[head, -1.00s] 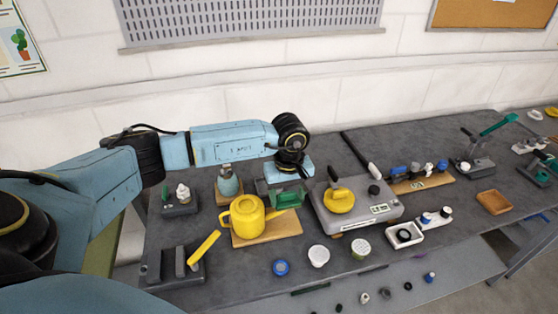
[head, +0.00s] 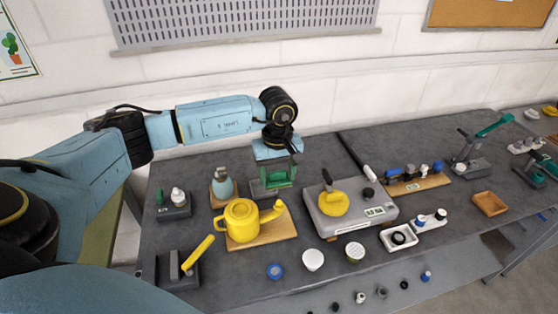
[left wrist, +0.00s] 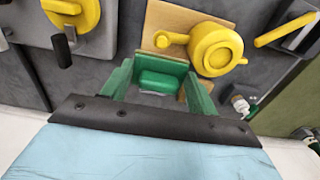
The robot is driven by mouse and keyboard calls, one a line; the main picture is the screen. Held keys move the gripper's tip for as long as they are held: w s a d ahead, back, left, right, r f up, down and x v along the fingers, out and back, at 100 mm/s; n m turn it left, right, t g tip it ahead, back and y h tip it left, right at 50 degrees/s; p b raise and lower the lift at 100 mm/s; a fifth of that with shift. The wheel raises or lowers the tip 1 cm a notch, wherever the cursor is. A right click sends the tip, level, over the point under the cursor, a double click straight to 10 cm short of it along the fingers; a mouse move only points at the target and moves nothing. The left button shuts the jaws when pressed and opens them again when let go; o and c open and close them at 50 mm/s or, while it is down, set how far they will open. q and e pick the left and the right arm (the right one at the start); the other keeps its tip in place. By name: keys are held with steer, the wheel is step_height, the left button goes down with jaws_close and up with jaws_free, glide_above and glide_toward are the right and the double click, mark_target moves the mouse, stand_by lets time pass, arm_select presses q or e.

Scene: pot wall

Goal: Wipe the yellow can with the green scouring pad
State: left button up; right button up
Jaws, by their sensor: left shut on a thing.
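The yellow can (head: 241,222), with a handle and a spout, stands upright on a wooden board (head: 287,230). It also shows in the left wrist view (left wrist: 215,50). My left gripper (head: 279,176) has green fingers and points down just behind the can's spout, apart from the can. It is shut on the green scouring pad (left wrist: 160,83), which shows between the fingers in the left wrist view. A grey tray (head: 258,190) lies under the gripper; whether the pad touches it is hard to tell. My right gripper is not in view.
A spray bottle (head: 222,185) stands left of the gripper. A grey plate with a yellow round piece (head: 334,203) is close on the right. A grey stand with a yellow lever (head: 199,255) is at front left. Several small lids lie along the front edge.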

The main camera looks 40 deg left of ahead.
arm_select(q)
steer(key=shift+r+p, duration=0.6)
steer(key=shift+r, duration=0.85)
